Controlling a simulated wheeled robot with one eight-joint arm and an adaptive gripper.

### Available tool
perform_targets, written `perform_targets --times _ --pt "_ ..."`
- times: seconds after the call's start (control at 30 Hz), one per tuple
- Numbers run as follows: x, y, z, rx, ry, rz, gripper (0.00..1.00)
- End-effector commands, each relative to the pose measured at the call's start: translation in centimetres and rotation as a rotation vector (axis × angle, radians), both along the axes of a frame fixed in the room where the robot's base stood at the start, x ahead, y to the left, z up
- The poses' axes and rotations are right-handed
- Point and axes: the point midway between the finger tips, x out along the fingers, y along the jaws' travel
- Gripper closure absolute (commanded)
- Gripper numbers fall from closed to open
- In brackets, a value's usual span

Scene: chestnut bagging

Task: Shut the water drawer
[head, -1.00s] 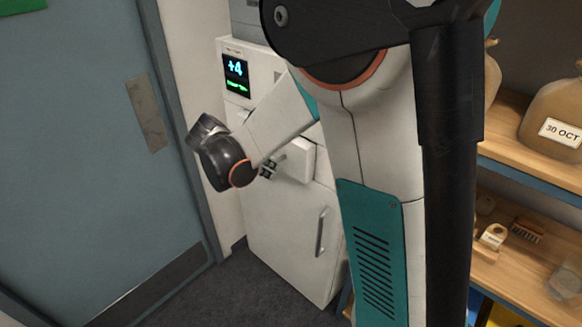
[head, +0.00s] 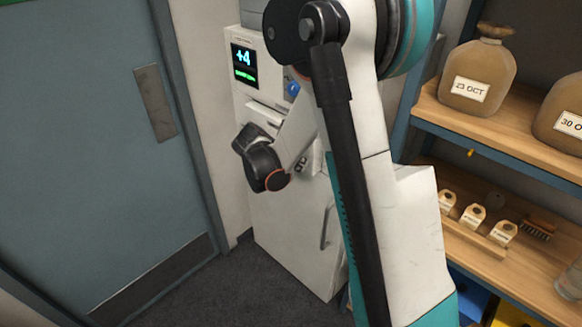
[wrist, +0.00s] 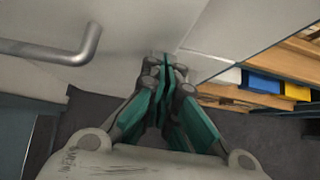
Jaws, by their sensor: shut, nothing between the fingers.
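The white cabinet (head: 285,225) stands by the door, with a lit display (head: 243,65) at its upper left. A pale ledge (head: 265,113) shows below the display. My forearm crosses the cabinet front and hides much of the middle, so I cannot tell how far the water drawer stands out. My gripper (wrist: 167,70) is shut and empty, its fingertips close to a pale cabinet surface near a seam; I cannot tell if they touch. In the head view the gripper is mostly hidden behind my wrist and forearm.
A metal handle (wrist: 50,50) sticks out at upper left in the wrist view. Shelves (head: 500,140) with sacks and tagged items stand to the right. A blue-grey door (head: 90,150) is at left. Dark floor (head: 235,290) is clear before the cabinet.

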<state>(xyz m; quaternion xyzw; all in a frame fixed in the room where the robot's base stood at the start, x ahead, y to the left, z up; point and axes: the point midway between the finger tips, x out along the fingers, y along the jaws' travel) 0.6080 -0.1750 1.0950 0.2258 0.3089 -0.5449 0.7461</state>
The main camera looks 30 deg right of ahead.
Motion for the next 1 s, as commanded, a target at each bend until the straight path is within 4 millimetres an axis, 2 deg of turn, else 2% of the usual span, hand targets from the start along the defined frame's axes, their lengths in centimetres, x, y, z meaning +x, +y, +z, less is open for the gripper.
perform_targets --times 0.13,0.57,0.83,1.0 --pt "0.2 -0.8 0.0 0.000 0.000 -0.001 1.00" --pt "0.4 -1.2 0.0 0.001 0.000 -0.001 1.00" --pt "1.6 -5.2 -0.2 0.001 -0.001 -0.003 1.00" --pt "1.8 -5.7 0.0 0.000 0.000 0.000 1.00"
